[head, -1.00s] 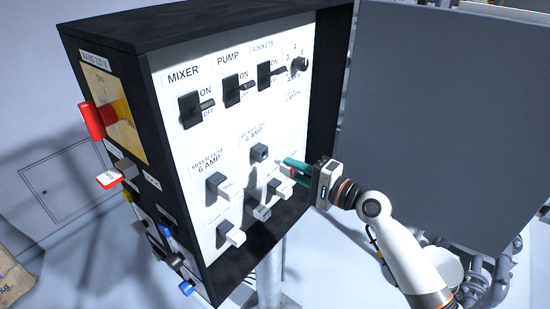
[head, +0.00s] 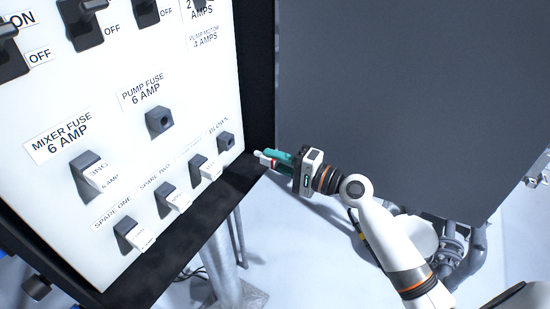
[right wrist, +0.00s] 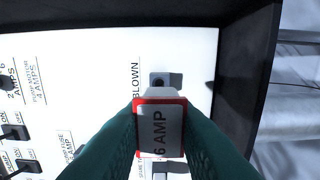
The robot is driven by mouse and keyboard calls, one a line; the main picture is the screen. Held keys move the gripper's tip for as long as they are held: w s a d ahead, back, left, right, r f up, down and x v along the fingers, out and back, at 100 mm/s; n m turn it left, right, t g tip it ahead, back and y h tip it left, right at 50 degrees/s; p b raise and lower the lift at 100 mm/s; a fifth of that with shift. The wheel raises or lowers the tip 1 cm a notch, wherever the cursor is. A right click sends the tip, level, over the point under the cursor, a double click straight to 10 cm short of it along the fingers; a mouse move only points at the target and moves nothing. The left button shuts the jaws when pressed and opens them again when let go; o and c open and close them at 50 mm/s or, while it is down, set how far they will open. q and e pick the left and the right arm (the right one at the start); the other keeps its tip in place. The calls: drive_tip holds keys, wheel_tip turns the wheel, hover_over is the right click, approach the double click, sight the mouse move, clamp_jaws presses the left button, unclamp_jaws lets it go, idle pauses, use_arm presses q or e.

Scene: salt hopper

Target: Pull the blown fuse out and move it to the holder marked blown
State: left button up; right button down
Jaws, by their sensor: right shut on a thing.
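My right gripper (head: 272,159) is shut on a fuse (head: 261,155), pale with a red edge. In the right wrist view the fuse (right wrist: 160,125) reads 6 AMP. It is held between the green fingers, clear of the panel's lower right corner in the head view. The holder marked BLOWN (head: 226,141) is empty; in the right wrist view this holder (right wrist: 158,79) lies just beyond the fuse's far end. I cannot tell whether the fuse touches it. The pump fuse holder (head: 158,122) is empty. My left gripper is not in view.
The mixer fuse holder (head: 86,168) has a fuse in it. Below are spare holders with pale fuses, spare one (head: 126,230) and spare two (head: 166,195) among them. The black cabinet frame (head: 262,80) juts out at the panel's right. Switches line the top.

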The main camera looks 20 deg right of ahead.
sight(256, 152)
drive_tip(key=shift+a+r, duration=0.1)
drive_tip(key=shift+w+a, duration=0.35)
drive_tip(key=shift+w, duration=0.3)
drive_tip(key=shift+x, duration=1.95)
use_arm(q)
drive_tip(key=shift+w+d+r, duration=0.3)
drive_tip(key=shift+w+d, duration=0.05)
use_arm(e)
drive_tip(key=shift+w+a, duration=0.1)
drive_tip(key=shift+a, duration=0.05)
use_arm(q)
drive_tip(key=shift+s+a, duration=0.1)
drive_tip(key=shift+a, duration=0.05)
use_arm(e)
drive_tip(key=shift+x, duration=1.8)
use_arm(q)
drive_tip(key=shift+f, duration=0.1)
use_arm(e)
drive_tip(key=c, duration=0.7)
unclamp_jaws()
drive_tip(key=shift+o, duration=0.2)
